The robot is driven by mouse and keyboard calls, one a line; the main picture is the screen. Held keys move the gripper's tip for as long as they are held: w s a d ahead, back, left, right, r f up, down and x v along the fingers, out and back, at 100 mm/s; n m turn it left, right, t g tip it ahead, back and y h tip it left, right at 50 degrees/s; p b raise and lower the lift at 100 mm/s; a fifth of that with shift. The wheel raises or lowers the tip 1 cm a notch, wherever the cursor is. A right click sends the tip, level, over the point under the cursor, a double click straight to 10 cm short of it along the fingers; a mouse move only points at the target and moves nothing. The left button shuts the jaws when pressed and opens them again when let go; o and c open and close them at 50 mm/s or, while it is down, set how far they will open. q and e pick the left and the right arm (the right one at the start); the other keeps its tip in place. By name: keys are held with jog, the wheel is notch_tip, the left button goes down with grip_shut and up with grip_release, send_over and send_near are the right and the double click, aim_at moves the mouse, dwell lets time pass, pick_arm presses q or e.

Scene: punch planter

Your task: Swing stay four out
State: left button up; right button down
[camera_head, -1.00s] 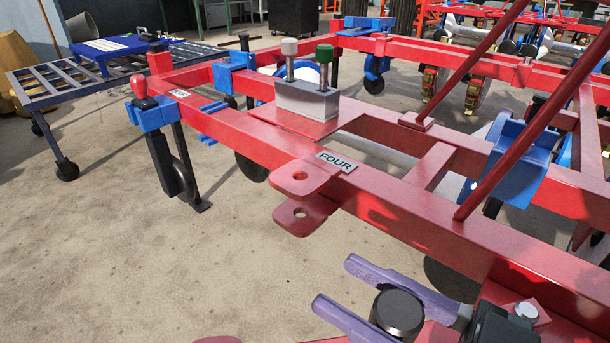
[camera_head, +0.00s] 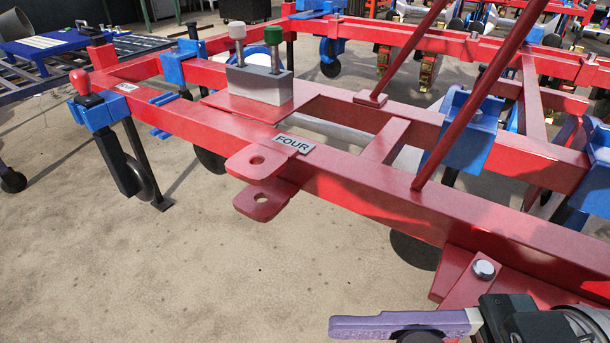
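A label reading FOUR (camera_head: 294,144) sits on the red frame's front beam beside two red lug plates with holes (camera_head: 258,180). A red plate (camera_head: 462,284), possibly the end of stay four, hangs at a silver bolt (camera_head: 484,269) at lower right; the rest of it is out of frame or hidden. My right gripper (camera_head: 400,326) is at the bottom right edge, below the bolt. One purple finger shows over a dark round thing (camera_head: 420,337); the other finger is cut off, so its grip is unclear. My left gripper is not in view.
A grey block with white and green knobs (camera_head: 258,82) stands on the frame. Red diagonal bars (camera_head: 480,100) rise at right. A red knob on a blue clamp (camera_head: 80,80) is at the left corner. Bare floor (camera_head: 180,270) lies in front, left of the gripper.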

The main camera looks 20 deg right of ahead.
jog(key=shift+c, duration=1.8)
grip_release()
jog(key=shift+s, duration=0.1)
jog(key=v, duration=0.7)
jog(key=shift+d+p, duration=0.25)
jog(key=shift+p, duration=0.05)
